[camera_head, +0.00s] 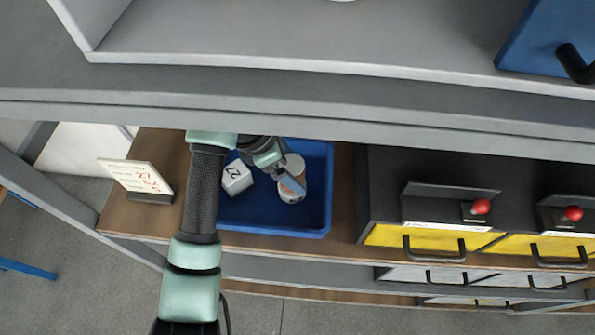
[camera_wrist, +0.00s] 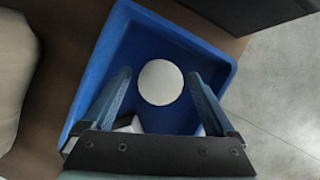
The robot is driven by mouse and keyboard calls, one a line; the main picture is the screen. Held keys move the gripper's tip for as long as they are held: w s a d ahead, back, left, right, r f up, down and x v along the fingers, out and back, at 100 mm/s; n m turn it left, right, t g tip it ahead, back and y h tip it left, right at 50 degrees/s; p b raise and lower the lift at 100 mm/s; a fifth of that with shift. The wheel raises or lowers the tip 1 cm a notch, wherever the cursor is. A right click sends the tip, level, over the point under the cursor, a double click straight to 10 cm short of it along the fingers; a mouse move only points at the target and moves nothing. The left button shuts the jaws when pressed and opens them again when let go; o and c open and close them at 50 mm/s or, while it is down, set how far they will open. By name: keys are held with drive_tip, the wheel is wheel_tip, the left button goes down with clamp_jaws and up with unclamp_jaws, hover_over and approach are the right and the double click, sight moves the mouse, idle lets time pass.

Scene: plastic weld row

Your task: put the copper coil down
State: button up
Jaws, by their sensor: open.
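The copper coil (camera_head: 291,165) is a short spool with pale ends and a copper-coloured middle. It is inside the blue tray (camera_head: 328,190), towards the tray's right half. In the wrist view the coil shows as a round white end (camera_wrist: 160,83) between my fingers. My gripper (camera_head: 290,184) is open, with a finger crossing in front of the coil in the head view. In the wrist view my gripper (camera_wrist: 160,77) has its two blue fingers spread, one on each side of the coil, with visible gaps. The coil's underside is hidden.
A white cube (camera_head: 237,179) with a dark number lies left of the coil in the tray. A sign (camera_head: 139,178) stands left on the wooden shelf (camera_head: 130,222). Dark units with yellow drawers (camera_head: 430,238) stand to the right. A grey shelf edge (camera_head: 300,110) runs above my arm.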

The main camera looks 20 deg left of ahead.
drive_tip(key=shift+v, duration=1.45)
drive_tip(key=shift+s, duration=0.1)
